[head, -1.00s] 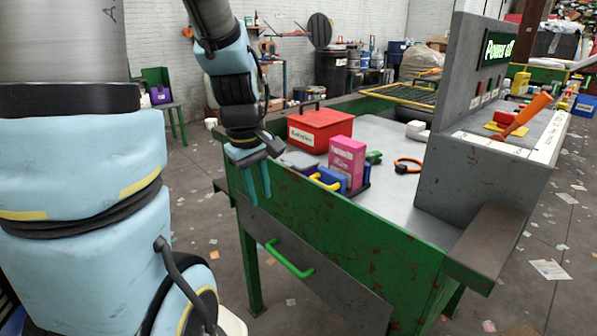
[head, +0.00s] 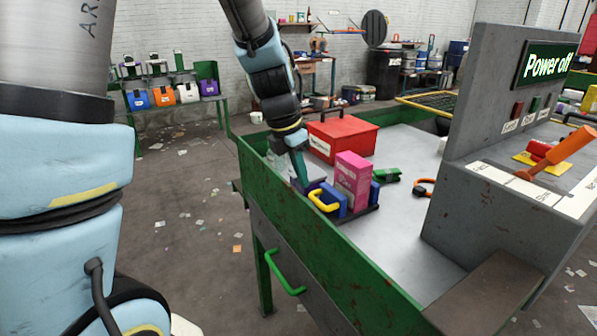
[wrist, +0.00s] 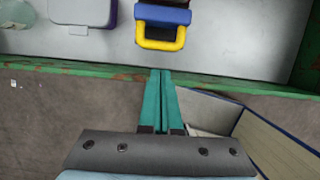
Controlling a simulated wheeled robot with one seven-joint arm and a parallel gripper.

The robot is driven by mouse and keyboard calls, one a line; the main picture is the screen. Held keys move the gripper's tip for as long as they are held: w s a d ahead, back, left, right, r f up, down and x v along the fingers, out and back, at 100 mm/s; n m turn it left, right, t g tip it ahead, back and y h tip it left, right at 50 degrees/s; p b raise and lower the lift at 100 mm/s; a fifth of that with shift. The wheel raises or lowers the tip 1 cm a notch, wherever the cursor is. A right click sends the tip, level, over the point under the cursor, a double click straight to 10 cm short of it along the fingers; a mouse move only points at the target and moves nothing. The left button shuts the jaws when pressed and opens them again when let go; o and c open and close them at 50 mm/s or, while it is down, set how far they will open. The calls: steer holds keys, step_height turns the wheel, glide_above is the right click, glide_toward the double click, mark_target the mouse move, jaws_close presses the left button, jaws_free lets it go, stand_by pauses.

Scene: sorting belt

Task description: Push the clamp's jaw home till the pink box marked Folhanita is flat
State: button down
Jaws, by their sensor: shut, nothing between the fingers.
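The pink box (head: 352,180) stands upright in the clamp on the bench, between its blue parts. The clamp's blue jaw (head: 331,194) has a yellow handle (head: 321,201) on its near left side. In the wrist view the handle (wrist: 161,44) and blue jaw (wrist: 163,16) lie straight ahead of the fingertips, a little apart from them. My gripper (head: 302,182) is shut and empty, pointing down left of the handle. In the wrist view its teal fingers (wrist: 162,78) are together over the green bench wall. The pink box is out of the wrist view.
A red toolbox (head: 342,138) stands behind the clamp. A green wall (head: 352,288) edges the bench. A green clip (head: 388,175) and an orange-black ring (head: 424,187) lie right of the box. A grey panel (head: 487,130) reads "Power off". Bench space in front is clear.

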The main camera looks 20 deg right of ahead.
mark_target(337, 190)
steer(key=x, duration=0.6)
steer(key=shift+f, duration=0.4)
steer(key=shift+d+r+p, duration=0.15)
steer(key=shift+d+p, duration=0.1)
steer(key=shift+p, duration=0.05)
steer(key=d+p, duration=0.1)
steer(key=d, duration=0.1)
steer(key=d+p, duration=0.1)
steer(key=d, duration=0.1)
steer(key=w+d+p, duration=0.1)
steer(key=d+p, duration=0.1)
steer(key=d, duration=0.1)
steer(key=shift+w, duration=0.1)
steer(key=shift+w+d, duration=0.1)
steer(key=shift+d, duration=0.1)
